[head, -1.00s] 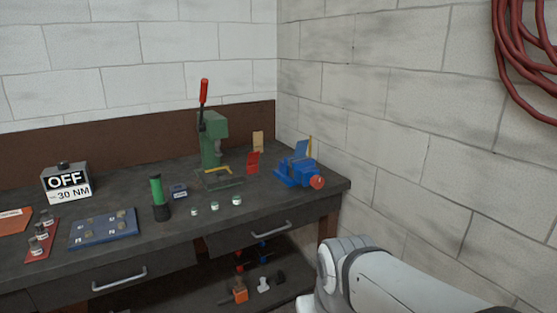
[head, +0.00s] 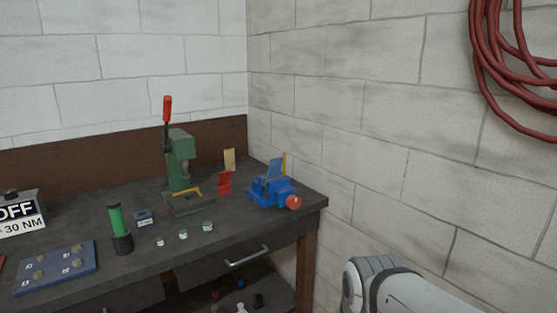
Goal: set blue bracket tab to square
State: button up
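A blue bracket tab (head: 275,170) stands up from the blue vise (head: 267,193) at the right end of the bench. The tab looks tilted, but its exact angle is too small to tell. A thin yellow upright piece (head: 285,163) stands just behind it at the right; I cannot tell whether they touch. The vise has a red round end facing front right. My arm shows at the bottom right, apart from the bench. My gripper is out of view.
A green press (head: 181,160) with a red-tipped lever stands left of the vise. A red plate (head: 225,182) and a tan plate (head: 230,159) stand between them. A green-handled tool (head: 118,228), small jars and a blue tray (head: 55,268) occupy the front left. A wall closes the right side.

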aim_at(276, 165)
jog(key=z, duration=0.25)
jog(key=i, duration=1.85)
jog(key=u, duration=0.6)
jog(key=k, duration=0.9)
jog(key=u, duration=0.15)
jog(key=i, duration=0.9)
jog(key=z, duration=0.05)
